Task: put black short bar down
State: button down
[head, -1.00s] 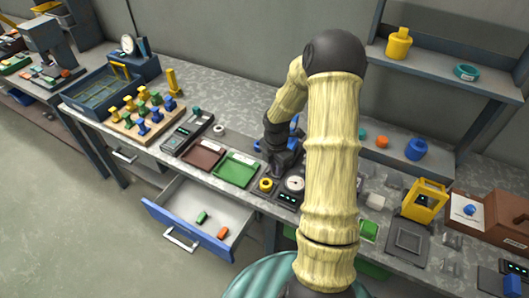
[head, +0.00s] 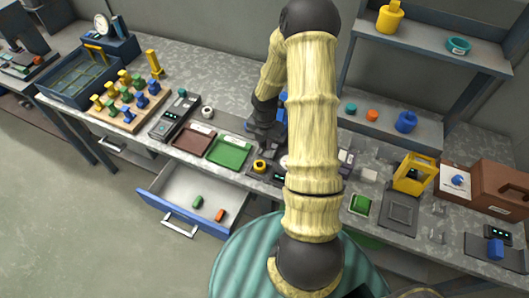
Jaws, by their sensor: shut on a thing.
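My gripper (head: 266,146) is dark and low over the middle of the bench, just right of the green tray (head: 230,152). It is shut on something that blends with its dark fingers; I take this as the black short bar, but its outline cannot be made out. Whether it touches the bench cannot be told. My arm hides part of the bench beside the gripper. A brown-red tray (head: 194,140) lies left of the green one.
An open drawer (head: 170,205) with a green and an orange piece juts out below. A yellow ring (head: 260,166) sits close in front of the gripper. A blue object (head: 282,98) shows behind it. A shelf unit (head: 425,57) stands right; speckled bench (head: 225,85) is bare behind the trays.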

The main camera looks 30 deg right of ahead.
aim_at(265, 149)
jog(key=shift+f, duration=1.15)
jog(key=shift+f, duration=0.15)
jog(key=shift+f+p, duration=0.3)
jog(key=shift+f, duration=1.45)
jog(key=shift+f, duration=0.1)
jog(key=c, duration=1.3)
grip_release()
notch_tip(265, 149, up, 12)
jog(key=shift+r+b, duration=0.15)
jog(key=shift+b, duration=0.4)
